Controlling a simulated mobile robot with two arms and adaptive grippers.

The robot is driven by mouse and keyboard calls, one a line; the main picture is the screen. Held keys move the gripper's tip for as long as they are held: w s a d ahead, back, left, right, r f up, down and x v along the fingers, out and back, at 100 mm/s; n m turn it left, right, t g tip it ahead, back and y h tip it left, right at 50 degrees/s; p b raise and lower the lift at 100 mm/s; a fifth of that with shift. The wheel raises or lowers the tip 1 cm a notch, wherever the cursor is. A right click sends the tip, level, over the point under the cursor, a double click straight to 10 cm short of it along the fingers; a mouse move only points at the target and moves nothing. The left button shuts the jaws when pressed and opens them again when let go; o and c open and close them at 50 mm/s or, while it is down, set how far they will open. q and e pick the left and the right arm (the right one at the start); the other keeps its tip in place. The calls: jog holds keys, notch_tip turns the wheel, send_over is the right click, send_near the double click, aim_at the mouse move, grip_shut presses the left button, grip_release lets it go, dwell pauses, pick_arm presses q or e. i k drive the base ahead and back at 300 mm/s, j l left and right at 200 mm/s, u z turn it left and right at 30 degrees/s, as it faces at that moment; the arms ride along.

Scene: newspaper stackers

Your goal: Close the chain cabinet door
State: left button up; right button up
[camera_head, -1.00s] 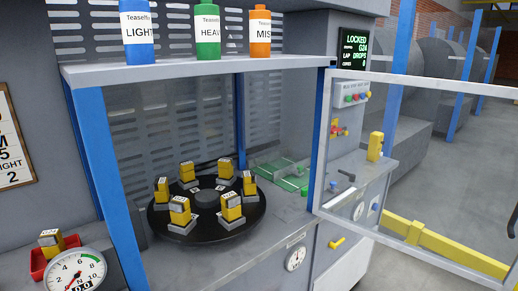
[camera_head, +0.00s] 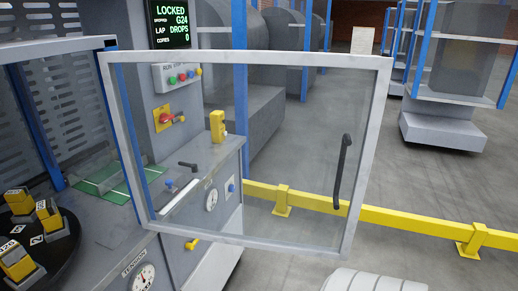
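The cabinet door (camera_head: 373,150) is a clear panel in a light grey frame. It stands open, swung out from the blue corner post (camera_head: 122,120) at its left edge. Its black upright handle (camera_head: 342,172) is near the right edge of the panel, with nothing touching it. The cabinet's open bay is at the left, with part of the black turntable (camera_head: 70,245) and several yellow-and-grey blocks (camera_head: 16,262) on it. Neither of my grippers is in view.
Through the door I see a control panel (camera_head: 178,76) with coloured buttons and a yellow device (camera_head: 217,126). A "LOCKED" display (camera_head: 170,22) is above. A yellow floor rail (camera_head: 410,222) runs behind the door to the right. Grey floor (camera_head: 440,185) is open at the right.

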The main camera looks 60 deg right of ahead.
aim_at(383, 65)
jog(key=l+z, duration=0.25)
jog(key=l, duration=2.05)
jog(key=l+u, duration=1.15)
jog(key=k+l+u, duration=0.2)
jog(key=l+u, duration=0.2)
jog(key=l, duration=0.05)
